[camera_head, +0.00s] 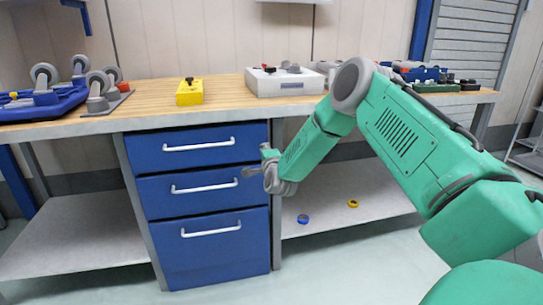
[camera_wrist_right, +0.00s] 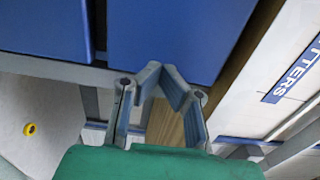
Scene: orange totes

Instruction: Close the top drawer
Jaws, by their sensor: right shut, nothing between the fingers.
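The blue top drawer (camera_head: 190,158) is in the cabinet under the workbench, with a silver bar handle (camera_head: 198,145). In the head view its front looks about level with the drawer below; any small gap is hard to judge. My right gripper (camera_head: 252,168) is shut and empty at the right side of the cabinet, near the upper drawers' right edge. In the right wrist view my gripper (camera_wrist_right: 163,72) has its fingertips close to a blue drawer face (camera_wrist_right: 180,30). I cannot tell whether they touch it. My left gripper is not in view.
The middle drawer (camera_head: 205,199) and bottom drawer (camera_head: 212,258) look shut. The wooden bench top (camera_head: 140,100) holds a yellow box (camera_head: 189,92), a white box (camera_head: 284,84) and caster wheels (camera_head: 98,82). A blue ring (camera_head: 303,219) and a yellow ring (camera_head: 353,203) lie on the lower shelf.

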